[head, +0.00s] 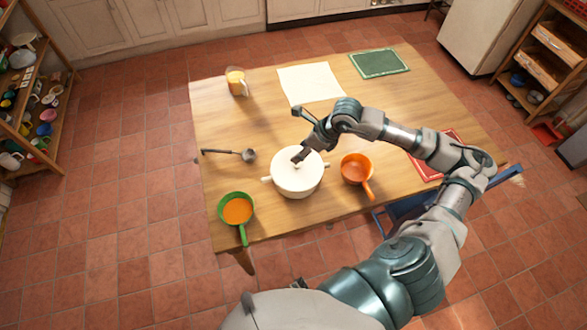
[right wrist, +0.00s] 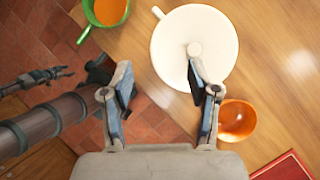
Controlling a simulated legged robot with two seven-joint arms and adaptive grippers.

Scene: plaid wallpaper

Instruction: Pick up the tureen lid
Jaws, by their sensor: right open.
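The white tureen (head: 297,188) stands on the wooden table with its white lid (head: 289,166) on top. In the right wrist view the round lid (right wrist: 215,28) and its small knob (right wrist: 194,49) show at the top. My right gripper (head: 302,152) is over the lid in the head view, close to the knob. In the right wrist view my right gripper (right wrist: 160,72) is open and empty, and the knob is by the tip of its right finger. Contact cannot be told. A dark gripper, seemingly my left gripper (right wrist: 58,73), shows at the left there, too small to read.
An orange pan (head: 355,168) is right of the tureen, and a green pan (head: 237,212) is at its lower left. A ladle (head: 230,152), a mug (head: 237,80), a white cloth (head: 311,83), a green board (head: 379,64) and a red mat (head: 426,170) lie around.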

